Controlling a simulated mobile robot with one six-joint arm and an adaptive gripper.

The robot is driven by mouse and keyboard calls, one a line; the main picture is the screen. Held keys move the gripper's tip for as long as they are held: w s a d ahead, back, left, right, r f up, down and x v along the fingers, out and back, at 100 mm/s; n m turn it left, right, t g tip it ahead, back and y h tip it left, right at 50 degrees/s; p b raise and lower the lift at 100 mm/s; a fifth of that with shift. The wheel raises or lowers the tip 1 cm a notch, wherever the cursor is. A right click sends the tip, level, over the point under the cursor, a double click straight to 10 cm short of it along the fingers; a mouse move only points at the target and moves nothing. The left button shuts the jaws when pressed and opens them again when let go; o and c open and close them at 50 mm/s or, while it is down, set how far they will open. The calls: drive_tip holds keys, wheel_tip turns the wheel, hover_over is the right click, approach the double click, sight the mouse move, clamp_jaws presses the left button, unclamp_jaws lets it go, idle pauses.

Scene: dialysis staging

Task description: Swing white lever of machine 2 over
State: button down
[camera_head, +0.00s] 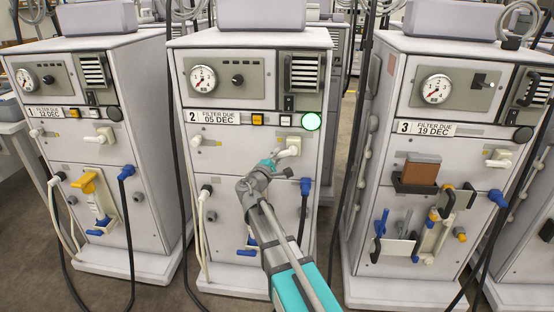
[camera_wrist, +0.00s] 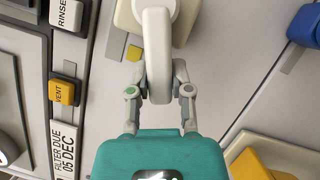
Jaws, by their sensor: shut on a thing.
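Machine 2 (camera_head: 228,150) stands in the middle of the head view, labelled "FILTER DUE 05 DEC". Its white lever (camera_head: 294,144) is on the right of the front, below a lit green round lamp (camera_head: 311,121). My gripper (camera_head: 277,160) reaches up to the lever from below and hides part of it. In the wrist view the white lever (camera_wrist: 157,60) runs down from its pivot, between the two fingers. My gripper (camera_wrist: 159,88) is shut on the lever, one finger at each side.
Machine 1 (camera_head: 85,140) stands at the left and machine 3 (camera_head: 425,150) at the right. A blue connector (camera_head: 305,186) with a dark hose is right of my gripper. Another white lever (camera_head: 197,139) is at machine 2's left. The wrist view shows a yellow VENT button (camera_wrist: 63,91).

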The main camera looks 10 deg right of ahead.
drive_tip(key=c, duration=0.5)
unclamp_jaws()
drive_tip(key=shift+r+p, duration=0.15)
drive_tip(key=shift+p, duration=0.2)
